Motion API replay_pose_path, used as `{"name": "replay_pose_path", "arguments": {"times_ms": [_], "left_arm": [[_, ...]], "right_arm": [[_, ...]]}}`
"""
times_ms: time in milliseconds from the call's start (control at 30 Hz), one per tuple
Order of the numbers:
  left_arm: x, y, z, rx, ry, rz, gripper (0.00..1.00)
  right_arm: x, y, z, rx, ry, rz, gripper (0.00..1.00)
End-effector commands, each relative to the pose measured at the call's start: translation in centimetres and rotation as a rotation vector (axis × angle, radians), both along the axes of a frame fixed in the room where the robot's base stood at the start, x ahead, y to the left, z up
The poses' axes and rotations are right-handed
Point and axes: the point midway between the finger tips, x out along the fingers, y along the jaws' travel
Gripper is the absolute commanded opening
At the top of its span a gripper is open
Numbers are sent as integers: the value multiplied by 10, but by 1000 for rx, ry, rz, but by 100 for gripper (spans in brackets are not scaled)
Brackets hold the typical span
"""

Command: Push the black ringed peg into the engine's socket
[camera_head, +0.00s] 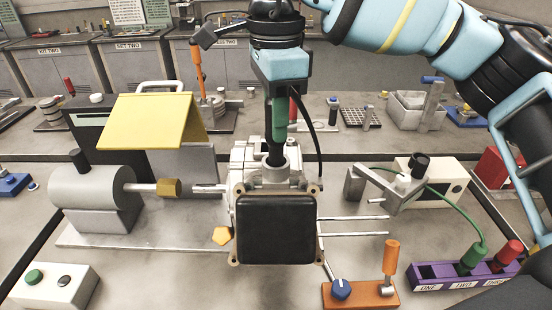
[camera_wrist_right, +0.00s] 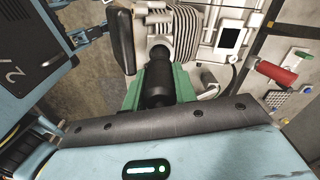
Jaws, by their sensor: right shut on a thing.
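The engine (camera_head: 240,200) is a pale metal block with a square black cover, in the middle of the head view. Its round socket (camera_head: 266,174) opens on top, and its rim also shows in the wrist view (camera_wrist_right: 160,46). The black ringed peg (camera_wrist_right: 157,82) is between the green fingers of my right gripper (camera_head: 280,130), which is shut on it. The gripper points down over the socket. The peg's lower end is at the socket mouth; I cannot tell how deep it sits. My left gripper is not identifiable in either view.
A grey cylinder with a shaft (camera_head: 85,187) and a yellow cover (camera_head: 150,118) stand left of the engine. A metal bracket (camera_head: 385,190) and thin rods are to its right. A purple rack (camera_head: 435,272) and an orange block (camera_head: 360,295) are at the front right.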

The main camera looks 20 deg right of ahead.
Motion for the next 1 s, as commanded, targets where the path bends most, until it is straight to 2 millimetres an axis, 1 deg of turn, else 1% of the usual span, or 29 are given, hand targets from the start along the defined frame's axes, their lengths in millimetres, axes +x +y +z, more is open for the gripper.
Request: {"name": "replay_pose_path", "arguments": {"times_ms": [467, 500, 633, 667, 900, 1000], "left_arm": [[0, 0, 0, 0, 1, 0, 36], [0, 0, 0, 0, 1, 0, 36], [0, 0, 0, 0, 1, 0, 36], [0, 0, 0, 0, 1, 0, 36], [0, 0, 0, 0, 0, 0, 36], [-1, 0, -1, 0, 3, 1, 36]], "right_arm": [[0, 0, -5, -1, 4, 1, 0], [0, 0, -5, -1, 5, 1, 33], [0, 0, -5, -1, 4, 1, 50], [0, 0, -4, -1, 3, 1, 53], [0, 0, -3, -1, 1, 0, 53], [0, 0, 1, 0, 1, 0, 53]]}}
